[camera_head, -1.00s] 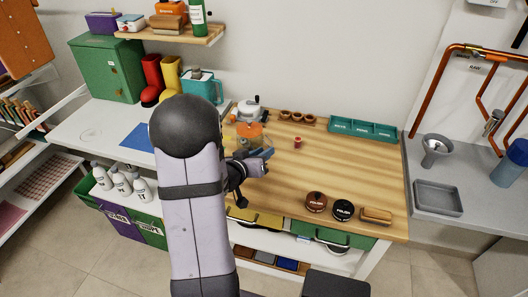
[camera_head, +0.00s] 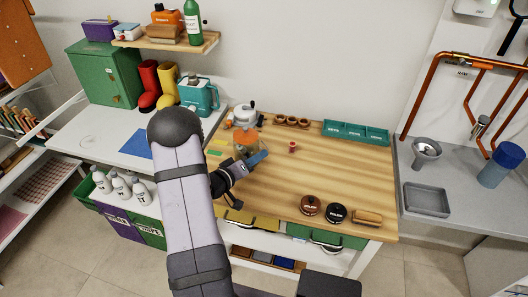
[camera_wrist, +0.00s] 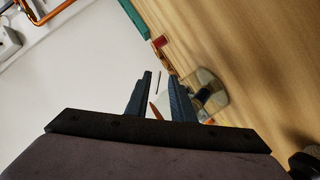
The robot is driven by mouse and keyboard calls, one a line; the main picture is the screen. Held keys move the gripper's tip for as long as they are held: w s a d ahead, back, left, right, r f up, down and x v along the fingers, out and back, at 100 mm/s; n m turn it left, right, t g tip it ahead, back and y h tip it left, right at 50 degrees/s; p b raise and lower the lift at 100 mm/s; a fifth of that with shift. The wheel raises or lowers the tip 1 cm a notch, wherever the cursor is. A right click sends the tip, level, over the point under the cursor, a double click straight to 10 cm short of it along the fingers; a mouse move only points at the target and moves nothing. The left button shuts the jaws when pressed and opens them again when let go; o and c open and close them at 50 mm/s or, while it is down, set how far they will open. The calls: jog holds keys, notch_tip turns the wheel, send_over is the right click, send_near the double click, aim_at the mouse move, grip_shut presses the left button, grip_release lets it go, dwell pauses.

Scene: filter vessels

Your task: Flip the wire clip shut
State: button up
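A clear glass jar (camera_head: 246,140) with an orange lid stands on the wooden bench, left of its middle. My gripper (camera_head: 258,158) is in front of the jar, and its arm hides part of it. In the wrist view my gripper's two dark fingers (camera_wrist: 161,77) are apart. A thin wire-like line (camera_wrist: 158,83) and an orange-red strip (camera_wrist: 154,110) show in the gap between them; nothing looks gripped. The glass jar (camera_wrist: 208,98) shows beside the right finger, partly covered by it. The wire clip's position is too small to tell.
A white-lidded vessel (camera_head: 244,115) stands close behind the jar. A small red object (camera_head: 292,146) is to its right, and a teal tray (camera_head: 356,133) lies at the back. Round tins (camera_head: 311,205) sit near the front edge.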

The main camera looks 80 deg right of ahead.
jog(key=shift+p+x, duration=0.45)
jog(key=shift+x, duration=1.6)
